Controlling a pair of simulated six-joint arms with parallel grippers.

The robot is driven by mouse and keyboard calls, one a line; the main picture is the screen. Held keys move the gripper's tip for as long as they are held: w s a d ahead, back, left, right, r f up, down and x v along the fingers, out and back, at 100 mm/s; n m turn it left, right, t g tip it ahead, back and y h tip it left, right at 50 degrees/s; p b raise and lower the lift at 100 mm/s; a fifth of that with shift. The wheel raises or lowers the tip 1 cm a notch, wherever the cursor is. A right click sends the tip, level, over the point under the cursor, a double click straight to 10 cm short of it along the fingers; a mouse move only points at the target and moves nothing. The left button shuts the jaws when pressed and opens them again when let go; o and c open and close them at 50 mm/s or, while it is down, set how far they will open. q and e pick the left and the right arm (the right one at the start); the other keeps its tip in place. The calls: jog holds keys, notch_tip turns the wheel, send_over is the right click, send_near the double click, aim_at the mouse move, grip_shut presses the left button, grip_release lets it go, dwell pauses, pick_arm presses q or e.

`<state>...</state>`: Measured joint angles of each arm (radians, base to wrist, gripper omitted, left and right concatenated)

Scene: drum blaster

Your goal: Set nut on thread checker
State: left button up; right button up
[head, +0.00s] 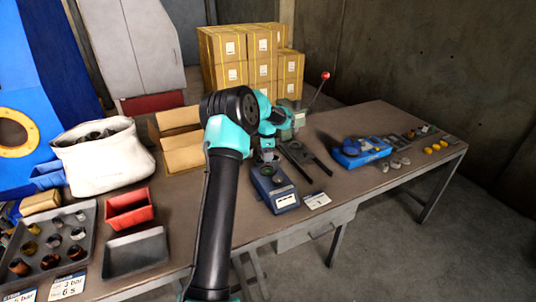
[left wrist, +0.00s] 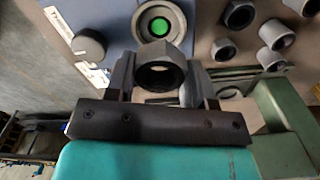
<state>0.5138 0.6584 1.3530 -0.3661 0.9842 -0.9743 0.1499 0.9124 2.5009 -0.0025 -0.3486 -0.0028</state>
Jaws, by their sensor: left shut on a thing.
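The thread checker (head: 275,188) is a blue box with a dark round seat on top, in the middle of the bench. In the left wrist view the thread checker (left wrist: 120,15) shows a pale ring with a bright green centre and a black knob beside it. My left gripper (head: 266,156) is just above its far end. In the left wrist view my left gripper (left wrist: 160,78) is shut on a grey nut (left wrist: 161,54), whose dark bore faces the camera. The nut appears just short of the green-centred ring; the gap's height is unclear. My right gripper is out of view.
Several grey nuts or rings (left wrist: 240,15) lie beside the checker in the left wrist view. A dark forked rail (head: 303,158) and a press with a red-knobbed lever (head: 325,75) stand close by. A blue tray (head: 360,152) is further right; red and grey bins (head: 130,210) are left.

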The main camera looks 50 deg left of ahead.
aim_at(267, 171)
pick_arm(q)
jog(key=shift+f, duration=2.85)
jog(key=shift+f, duration=0.55)
jog(key=o, duration=0.7)
jog(key=shift+o, duration=0.2)
notch_tip(267, 171, up, 11)
dwell(0.5)
dwell(0.6)
